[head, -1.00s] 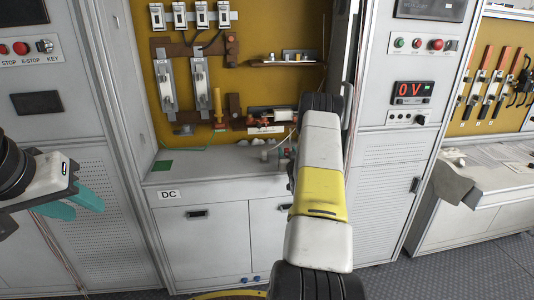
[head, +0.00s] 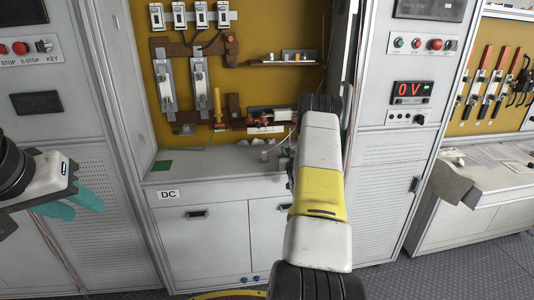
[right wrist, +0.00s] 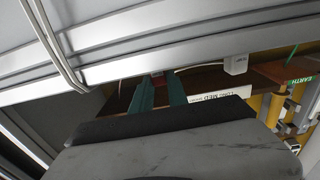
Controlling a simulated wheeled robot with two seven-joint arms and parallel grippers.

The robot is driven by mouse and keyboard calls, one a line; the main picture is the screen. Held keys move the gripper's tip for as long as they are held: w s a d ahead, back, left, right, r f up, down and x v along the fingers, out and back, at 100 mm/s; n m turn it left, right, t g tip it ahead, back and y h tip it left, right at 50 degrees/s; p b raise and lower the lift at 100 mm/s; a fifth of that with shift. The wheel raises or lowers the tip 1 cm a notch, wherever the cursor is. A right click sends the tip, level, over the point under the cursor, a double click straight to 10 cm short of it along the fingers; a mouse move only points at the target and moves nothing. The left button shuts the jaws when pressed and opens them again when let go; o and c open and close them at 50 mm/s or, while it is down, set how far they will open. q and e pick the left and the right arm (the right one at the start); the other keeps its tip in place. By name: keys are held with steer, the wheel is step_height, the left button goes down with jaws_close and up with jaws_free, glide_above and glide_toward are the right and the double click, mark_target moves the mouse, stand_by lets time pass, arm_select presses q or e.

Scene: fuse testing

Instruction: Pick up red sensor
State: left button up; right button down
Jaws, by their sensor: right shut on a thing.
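My right gripper (right wrist: 161,92) shows in the right wrist view with its two teal fingers close together. A small reddish bit (right wrist: 157,74) shows at its fingertips; I take it to be the red sensor, mostly hidden by the fingers. In the head view my right arm covers this gripper and what it holds. My left gripper (head: 76,203) hangs at the left in the head view, its teal fingers apart and empty, well away from the bench.
The white DC counter (head: 215,162) has a small grey cylinder and a green patch on it. Above it, a yellow panel (head: 275,90) carries switches, brown bars and red-orange parts (head: 258,121). A 0 V display cabinet (head: 410,92) stands right of my arm.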

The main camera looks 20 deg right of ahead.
steer(key=shift+r, duration=2.5)
